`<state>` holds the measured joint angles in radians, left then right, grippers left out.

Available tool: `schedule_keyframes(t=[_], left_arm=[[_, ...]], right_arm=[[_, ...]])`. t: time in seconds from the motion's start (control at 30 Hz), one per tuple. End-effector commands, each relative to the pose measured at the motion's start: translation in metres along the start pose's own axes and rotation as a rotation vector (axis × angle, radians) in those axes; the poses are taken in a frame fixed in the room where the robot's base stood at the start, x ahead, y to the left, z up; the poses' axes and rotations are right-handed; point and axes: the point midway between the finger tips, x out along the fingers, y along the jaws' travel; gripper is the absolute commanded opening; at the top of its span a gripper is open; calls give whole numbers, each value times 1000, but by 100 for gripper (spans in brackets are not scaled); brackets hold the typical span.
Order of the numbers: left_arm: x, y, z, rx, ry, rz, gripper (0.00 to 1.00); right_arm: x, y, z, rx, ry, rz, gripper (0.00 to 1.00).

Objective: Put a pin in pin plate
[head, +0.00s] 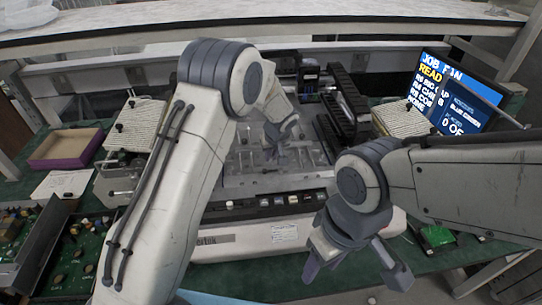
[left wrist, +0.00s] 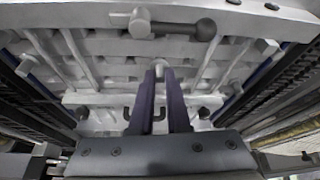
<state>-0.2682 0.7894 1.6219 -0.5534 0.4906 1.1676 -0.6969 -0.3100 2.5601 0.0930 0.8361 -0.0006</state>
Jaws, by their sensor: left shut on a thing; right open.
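The pin plate (head: 245,185) is a grey metal plate with holes and bars inside the machine in the middle of the head view. It fills the left wrist view (left wrist: 105,48). My left gripper (head: 277,148) is over the plate, its fingers close together. In the left wrist view its fingertips (left wrist: 160,70) are shut on a small pale metal piece, apparently a pin (left wrist: 159,69), mostly hidden by the fingers. I cannot tell whether the pin touches the plate. My right gripper (head: 357,272) is open and empty in front of the machine, at the right.
A dark ball-ended lever (left wrist: 172,27) lies across the plate's far part. Dark rails (head: 345,105) flank the plate. A monitor (head: 455,90) stands at the right. A purple-sided tray (head: 67,148) and circuit boards (head: 85,245) are at the left.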

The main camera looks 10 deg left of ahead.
Motion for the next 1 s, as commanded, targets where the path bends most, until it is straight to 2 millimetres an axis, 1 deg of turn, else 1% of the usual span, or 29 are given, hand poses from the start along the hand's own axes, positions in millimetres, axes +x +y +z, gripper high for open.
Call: schedule_keyframes(t=[0.27, 0.57, 1.0], left_arm=[[0, 0, 0, 0, 1, 0, 0], [1, 0, 0, 0, 1, 1, 0], [0, 0, 0, 0, 1, 0, 0]], right_arm=[[1, 0, 0, 0, 0, 0, 50], [8, 1, 0, 0, 0, 0, 50], [7, 0, 0, 0, 0, 0, 50]])
